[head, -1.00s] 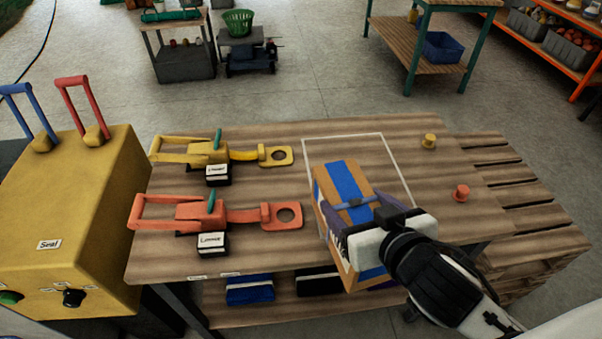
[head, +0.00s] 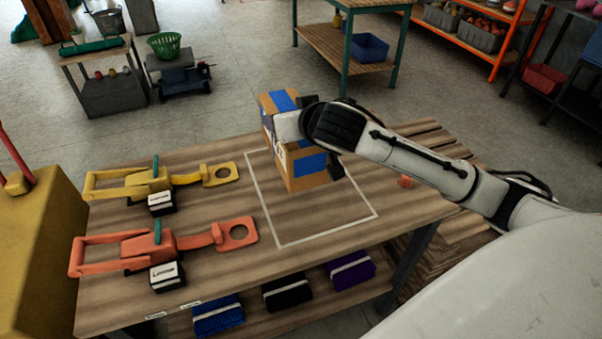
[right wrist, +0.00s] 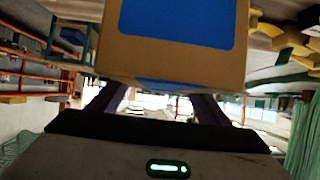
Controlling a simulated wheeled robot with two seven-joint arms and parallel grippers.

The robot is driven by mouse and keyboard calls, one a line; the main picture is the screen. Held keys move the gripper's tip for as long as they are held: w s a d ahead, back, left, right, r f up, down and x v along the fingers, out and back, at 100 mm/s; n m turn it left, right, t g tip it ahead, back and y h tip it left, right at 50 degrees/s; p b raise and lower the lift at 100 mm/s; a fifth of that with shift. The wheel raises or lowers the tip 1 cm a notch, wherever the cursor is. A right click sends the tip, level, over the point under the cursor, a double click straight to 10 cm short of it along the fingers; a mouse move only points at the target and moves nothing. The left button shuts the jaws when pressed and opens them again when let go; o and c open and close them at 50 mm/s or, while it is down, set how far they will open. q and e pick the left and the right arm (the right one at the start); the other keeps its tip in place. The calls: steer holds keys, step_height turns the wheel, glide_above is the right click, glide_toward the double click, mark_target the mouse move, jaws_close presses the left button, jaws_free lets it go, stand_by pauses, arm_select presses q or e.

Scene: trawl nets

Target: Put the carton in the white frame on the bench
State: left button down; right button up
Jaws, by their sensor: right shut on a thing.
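The carton (head: 301,166) is brown cardboard with blue tape or patches. In the head view it is at the back part of the white frame (head: 285,244), a square outline on the bench (head: 221,271). My right gripper (head: 303,128) is shut on the carton and partly covers it. I cannot tell whether the carton's underside touches the bench. In the right wrist view the carton (right wrist: 170,60) fills the upper middle, between the dark fingers. My left gripper is not in view.
A yellow tool (head: 146,184) and an orange tool (head: 150,246) lie left of the frame. A yellow box (head: 35,240) stands at the bench's left. The frame's front area is bare.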

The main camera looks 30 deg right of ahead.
mark_target(311, 161)
step_height(311, 161, down, 9)
steer(key=shift+w, duration=0.1)
stand_by(0.5)
steer(key=o, duration=2.1)
steer(key=shift+f, duration=0.25)
steer(key=shift+r, duration=0.15)
steer(key=v, duration=1.2)
steer(key=shift+s, duration=0.2)
